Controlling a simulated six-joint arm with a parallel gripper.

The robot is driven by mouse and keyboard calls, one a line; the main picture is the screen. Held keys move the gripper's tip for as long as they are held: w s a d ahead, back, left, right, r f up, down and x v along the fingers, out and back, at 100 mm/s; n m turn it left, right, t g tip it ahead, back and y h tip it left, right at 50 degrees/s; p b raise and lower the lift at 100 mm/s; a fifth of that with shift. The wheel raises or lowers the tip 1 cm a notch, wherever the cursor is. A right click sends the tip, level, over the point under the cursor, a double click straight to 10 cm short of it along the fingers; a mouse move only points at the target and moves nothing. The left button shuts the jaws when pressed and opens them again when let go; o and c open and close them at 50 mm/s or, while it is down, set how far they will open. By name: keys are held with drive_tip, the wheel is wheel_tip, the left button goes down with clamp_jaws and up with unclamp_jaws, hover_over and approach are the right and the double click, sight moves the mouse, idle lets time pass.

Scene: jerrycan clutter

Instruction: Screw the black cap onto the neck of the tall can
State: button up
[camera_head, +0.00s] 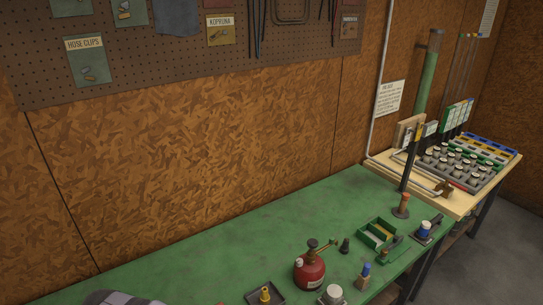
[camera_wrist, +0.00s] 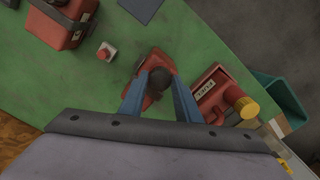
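In the wrist view, my gripper (camera_wrist: 157,84) points down with its two blue fingers around the dark round cap (camera_wrist: 160,78). The fingers appear to be shut on it. A red can (camera_wrist: 156,60) lies directly below the cap, and its neck is hidden under the cap and fingers. I cannot tell whether the cap touches the neck. A red can with a FUEL label (camera_wrist: 208,92) and a yellow cap (camera_wrist: 246,108) stands to the right. Neither my gripper nor these cans can be made out in the head view.
A larger red can (camera_wrist: 60,25) and a small red-and-white item (camera_wrist: 105,52) are at upper left in the wrist view. A teal bin (camera_wrist: 280,100) is at right. In the head view, a round red oil can (camera_head: 309,274) and several small items stand on the green bench (camera_head: 215,260).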

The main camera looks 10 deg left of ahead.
drive_tip(key=shift+r, duration=0.15)
drive_tip(key=shift+r+p, duration=0.95)
drive_tip(key=shift+r, duration=0.45)
drive_tip(key=o, duration=0.6)
drive_tip(key=shift+c, duration=0.2)
drive_tip(key=shift+r, duration=0.1)
drive_tip(key=shift+r+p, duration=1)
drive_tip(key=shift+r, duration=0.4)
